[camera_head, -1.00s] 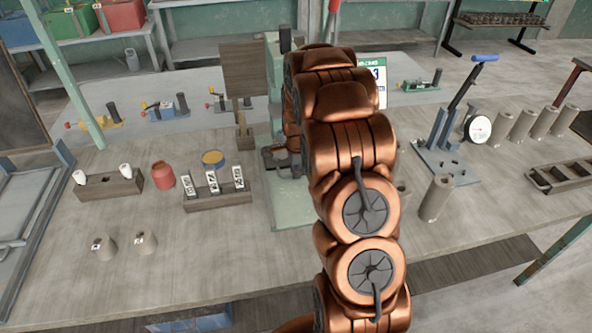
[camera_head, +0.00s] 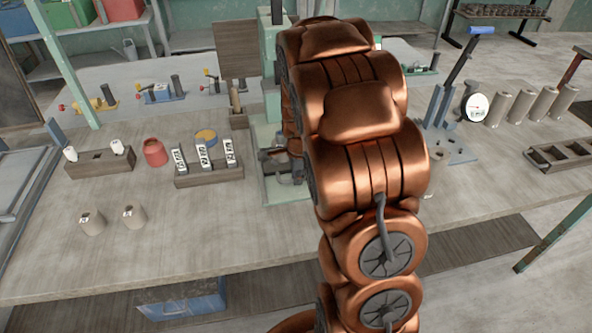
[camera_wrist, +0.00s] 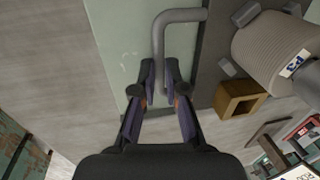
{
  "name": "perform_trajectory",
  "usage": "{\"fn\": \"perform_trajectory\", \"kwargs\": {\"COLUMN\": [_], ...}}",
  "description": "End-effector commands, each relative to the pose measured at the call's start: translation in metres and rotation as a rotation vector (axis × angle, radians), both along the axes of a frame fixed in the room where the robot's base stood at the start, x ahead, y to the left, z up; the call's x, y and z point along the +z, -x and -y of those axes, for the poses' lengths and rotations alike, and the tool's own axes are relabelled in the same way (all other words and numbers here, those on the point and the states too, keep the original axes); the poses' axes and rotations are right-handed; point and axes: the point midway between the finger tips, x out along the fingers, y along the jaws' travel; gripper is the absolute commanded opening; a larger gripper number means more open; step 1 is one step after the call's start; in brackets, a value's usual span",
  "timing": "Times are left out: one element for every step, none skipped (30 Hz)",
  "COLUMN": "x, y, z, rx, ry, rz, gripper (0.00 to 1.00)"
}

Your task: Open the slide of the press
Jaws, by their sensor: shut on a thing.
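The green press (camera_head: 271,100) stands on the bench in the head view, partly hidden behind my copper-coloured arm. Its pale green base (camera_head: 283,190) shows to the left of the arm. In the wrist view a bent grey bar handle (camera_wrist: 160,38) runs beside a pale green surface and a dark plate (camera_wrist: 212,65). My gripper (camera_wrist: 161,75) has its two fingers shut on the straight part of this handle. A large beige cylinder with a label (camera_wrist: 275,50) lies to the right of the handle. My gripper is hidden by the arm in the head view.
A wooden rack with labelled blocks (camera_head: 208,172), a red jar (camera_head: 154,152) and two small beige cups (camera_head: 92,221) stand left of the press. A lever stand (camera_head: 445,120) and several beige cylinders (camera_head: 522,105) are to the right.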

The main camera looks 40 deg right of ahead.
Motion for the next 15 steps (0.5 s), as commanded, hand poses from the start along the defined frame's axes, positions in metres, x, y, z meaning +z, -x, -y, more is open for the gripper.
{"fn": "perform_trajectory", "kwargs": {"x": [-0.002, -0.002, -0.002, -0.002, -0.002, -0.002, -0.002, -0.002, -0.001, -0.001, -0.001, -0.001, -0.001, 0.0, 0.0], "y": [0.007, 0.011, 0.016, 0.02, 0.022, 0.026, 0.029, 0.031, 0.033, 0.035, 0.037, 0.039, 0.04, 0.041, 0.042], "z": [-0.004, -0.006, -0.007, -0.008, -0.009, -0.011, -0.011, -0.012, -0.013, -0.014, -0.014, -0.015, -0.016, -0.016, -0.017], "rx": [0.0, -0.001, -0.004, -0.004, -0.004, -0.005, -0.005, -0.005, -0.005, -0.005, -0.005, -0.006, -0.006, -0.006, -0.006], "ry": [-0.003, -0.003, -0.004, -0.004, -0.004, -0.004, -0.004, -0.004, -0.004, -0.004, -0.004, -0.005, -0.005, -0.005, -0.005], "rz": [0.0, 0.0, 0.0, 0.0, 0.0, 0.0, 0.0, 0.0, 0.0, 0.0, 0.0, 0.0, 0.0, 0.0, -0.001], "gripper": [0.0, 0.0, 0.0, 0.0, 0.0, 0.0, 0.0, 0.0, 0.0, 0.0, 0.0, 0.0, 0.0, 0.0, 0.0]}}
